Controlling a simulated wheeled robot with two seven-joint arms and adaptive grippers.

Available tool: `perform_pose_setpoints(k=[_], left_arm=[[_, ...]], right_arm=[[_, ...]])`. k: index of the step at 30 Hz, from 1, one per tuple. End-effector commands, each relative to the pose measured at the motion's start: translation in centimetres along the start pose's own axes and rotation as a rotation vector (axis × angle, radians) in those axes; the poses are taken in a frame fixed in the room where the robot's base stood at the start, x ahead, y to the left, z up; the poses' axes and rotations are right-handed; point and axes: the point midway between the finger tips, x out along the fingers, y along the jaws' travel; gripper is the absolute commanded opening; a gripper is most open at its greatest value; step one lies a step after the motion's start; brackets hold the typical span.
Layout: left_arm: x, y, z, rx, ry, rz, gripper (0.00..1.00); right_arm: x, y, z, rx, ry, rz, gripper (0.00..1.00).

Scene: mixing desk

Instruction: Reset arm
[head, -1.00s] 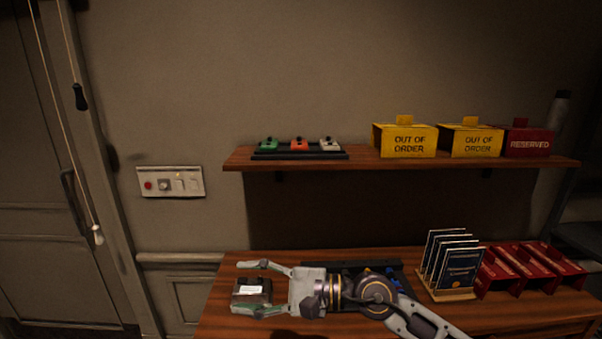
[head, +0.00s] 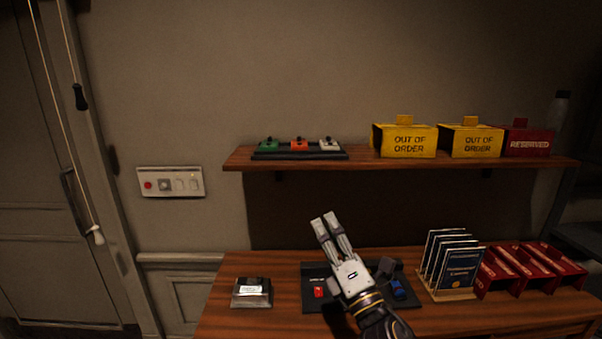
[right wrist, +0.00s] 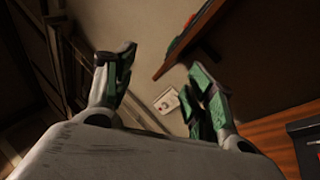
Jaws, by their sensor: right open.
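My right gripper (head: 329,222) is raised above the desk in the head view, in front of the dark tray and pointing up toward the wall. Its fingers are open with nothing between them. The right wrist view also shows the open fingers (right wrist: 160,95) against the wall, with a gap between the green pads. My left gripper is not in view.
A dark box with a white label (head: 252,292) sits on the desk (head: 225,318) at left. A black tray (head: 318,306) holds a red and a blue item. A card rack (head: 452,265) and red signs (head: 530,265) stand right. The shelf (head: 360,170) holds pedals and yellow signs.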

Motion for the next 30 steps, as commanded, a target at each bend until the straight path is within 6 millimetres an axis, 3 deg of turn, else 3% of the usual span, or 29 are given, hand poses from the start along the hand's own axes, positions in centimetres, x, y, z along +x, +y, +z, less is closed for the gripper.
perform_pose_setpoints(k=[7,14,21,30], left_arm=[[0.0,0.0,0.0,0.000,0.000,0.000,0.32],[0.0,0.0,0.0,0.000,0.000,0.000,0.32],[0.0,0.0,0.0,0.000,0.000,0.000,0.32],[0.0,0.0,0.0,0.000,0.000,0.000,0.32]], right_arm=[[-3.5,-7.2,3.1,0.364,-0.187,-0.273,0.55],[-8.9,-13.8,4.2,0.678,-0.380,-0.522,0.55],[-16.4,-19.6,3.5,0.973,-0.607,-0.782,0.55],[-27.4,-23.8,0.6,1.276,-0.927,-1.102,0.55]])
